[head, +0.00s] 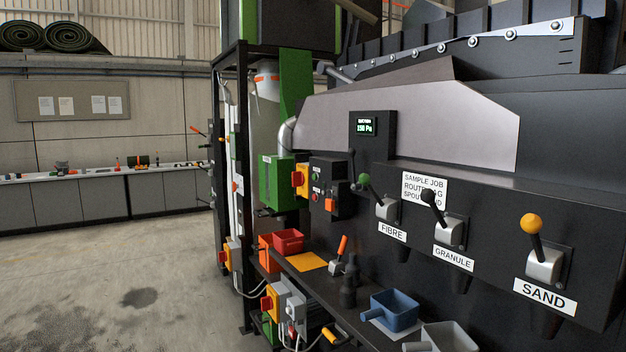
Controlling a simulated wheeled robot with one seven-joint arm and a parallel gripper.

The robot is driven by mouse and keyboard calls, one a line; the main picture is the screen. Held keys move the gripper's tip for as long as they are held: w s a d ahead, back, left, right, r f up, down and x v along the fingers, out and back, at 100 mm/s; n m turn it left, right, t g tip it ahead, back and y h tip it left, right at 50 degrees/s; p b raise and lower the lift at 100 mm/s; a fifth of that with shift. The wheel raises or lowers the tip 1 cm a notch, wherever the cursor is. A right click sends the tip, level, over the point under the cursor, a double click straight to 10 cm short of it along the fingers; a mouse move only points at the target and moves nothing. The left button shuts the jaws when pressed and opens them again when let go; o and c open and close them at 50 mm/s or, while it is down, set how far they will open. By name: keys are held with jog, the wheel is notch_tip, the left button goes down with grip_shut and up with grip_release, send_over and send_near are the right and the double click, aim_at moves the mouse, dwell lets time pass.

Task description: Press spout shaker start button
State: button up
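A small dark control box (328,172) is fixed to the machine left of centre. It carries a green button (315,177), a red button (315,197) below it and an orange switch (330,204) at lower right. The labels on this box are too small to read, so I cannot tell which control belongs to the spout shaker. A yellow box with a red knob (297,179) sits just left of it, beside a green housing (276,183). My gripper is not in view.
Levers marked FIBRE (387,206), GRANULE (449,229) and SAND (545,260) stick out on the right. A shelf below holds red bins (288,241), an orange-handled lever (340,250) and a blue scoop (396,309). Open concrete floor (110,285) lies at left.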

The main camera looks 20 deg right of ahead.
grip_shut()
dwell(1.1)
